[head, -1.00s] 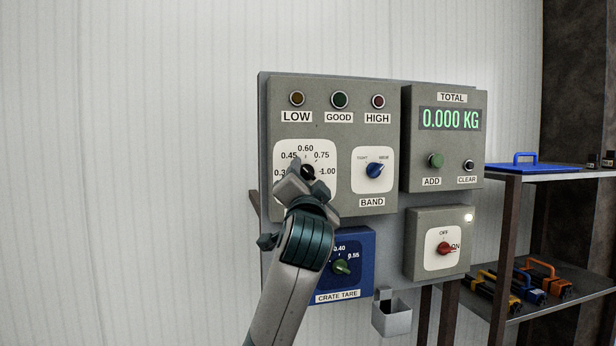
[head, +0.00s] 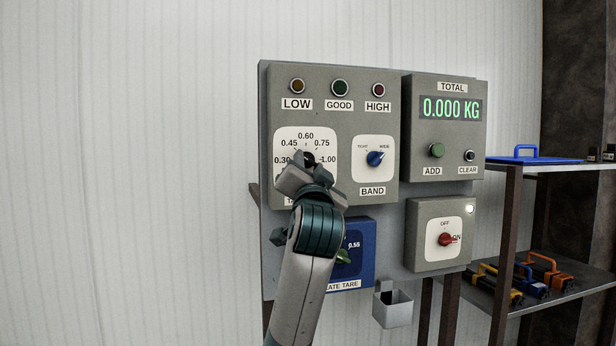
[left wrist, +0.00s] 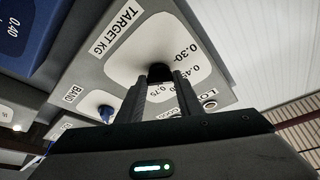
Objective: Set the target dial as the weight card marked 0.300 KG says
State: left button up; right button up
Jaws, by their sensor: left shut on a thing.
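The target dial is a black knob (head: 309,159) on a white plate (head: 283,150) with marks from 0.30 to 1.00. My left gripper (head: 305,172) is at this knob and shut on it. The left wrist view shows the knob (left wrist: 160,72) between the two finger ends, beside the TARGET KG label (left wrist: 115,30). The fingers hide much of the knob, and I cannot tell which mark it points to. The weight card marked 0.300 KG is not in view. My right gripper is not in view.
The blue BAND knob (head: 375,158) is just right of the target dial. The green CRATE TARE knob (head: 344,257) is below, partly behind my arm. The TOTAL display (head: 450,108) reads 0.000 KG. Shelves (head: 550,166) stand at right.

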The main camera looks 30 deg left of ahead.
pick_arm(q)
jog(key=n+b, duration=0.1)
jog(key=n, duration=0.1)
jog(key=n+y+b, duration=0.1)
jog(key=n+b, duration=0.1)
jog(key=n+g+y+b, duration=0.1)
jog(key=b, duration=0.1)
jog(key=shift+w+d+f+n, duration=0.15)
jog(key=shift+d+f+n, duration=0.05)
jog(key=shift+f+n, duration=0.2)
jog(key=n+g+y+b, duration=0.1)
jog(key=n+b, duration=0.1)
jog(key=shift+w+r+n, duration=0.1)
jog(key=shift+n, duration=0.3)
jog(key=shift+r+n+g+y, duration=0.15)
jog(key=shift+n+g+y, duration=0.35)
jog(key=shift+n, duration=0.1)
jog(key=o, duration=1.1)
